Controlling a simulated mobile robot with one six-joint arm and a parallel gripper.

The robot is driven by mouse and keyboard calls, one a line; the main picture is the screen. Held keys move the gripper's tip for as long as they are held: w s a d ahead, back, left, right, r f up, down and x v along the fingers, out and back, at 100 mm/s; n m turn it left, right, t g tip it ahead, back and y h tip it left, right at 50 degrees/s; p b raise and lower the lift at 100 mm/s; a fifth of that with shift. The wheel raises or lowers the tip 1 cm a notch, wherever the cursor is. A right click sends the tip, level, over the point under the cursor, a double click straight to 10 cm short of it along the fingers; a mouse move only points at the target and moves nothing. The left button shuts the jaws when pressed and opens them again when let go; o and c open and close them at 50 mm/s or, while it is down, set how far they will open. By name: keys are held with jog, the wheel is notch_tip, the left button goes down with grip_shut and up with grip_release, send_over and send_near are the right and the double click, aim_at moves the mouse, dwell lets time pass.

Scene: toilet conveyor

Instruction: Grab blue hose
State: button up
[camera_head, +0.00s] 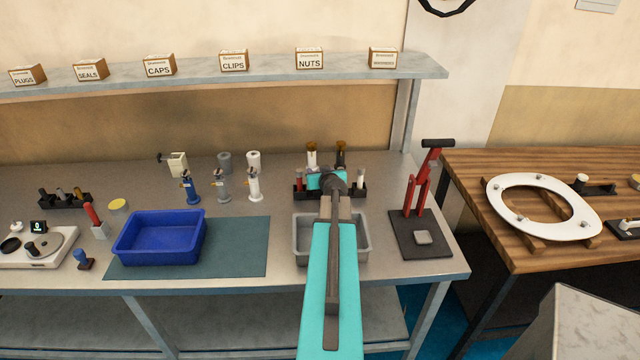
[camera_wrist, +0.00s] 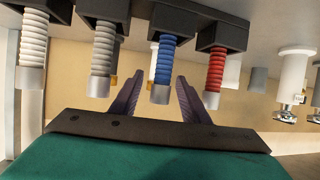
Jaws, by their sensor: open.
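The blue hose (camera_wrist: 164,62) is a short ribbed piece with a metal end, set in a dark holder in the wrist view, which looks upside down. My gripper (camera_wrist: 160,80) is open, one finger on each side of the blue hose in that view. I cannot tell whether the fingers touch it or how far they stand from it in depth. A red hose (camera_wrist: 216,68), a grey hose (camera_wrist: 102,50) and a white hose (camera_wrist: 33,50) stand in the same row. In the head view my turquoise arm hides the blue hose; the red hose (camera_head: 299,180) shows left of it.
A grey bin (camera_head: 303,240) lies below my arm. A red press (camera_head: 422,190) stands to the right, a blue tray (camera_head: 160,237) on a mat to the left. Several valves, including a blue one (camera_head: 190,188), stand between. A shelf (camera_head: 270,72) with labelled boxes runs above.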

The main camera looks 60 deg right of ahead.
jog(key=shift+p+x, duration=0.3)
jog(key=shift+x, duration=0.75)
jog(key=shift+c, duration=0.3)
grip_shut()
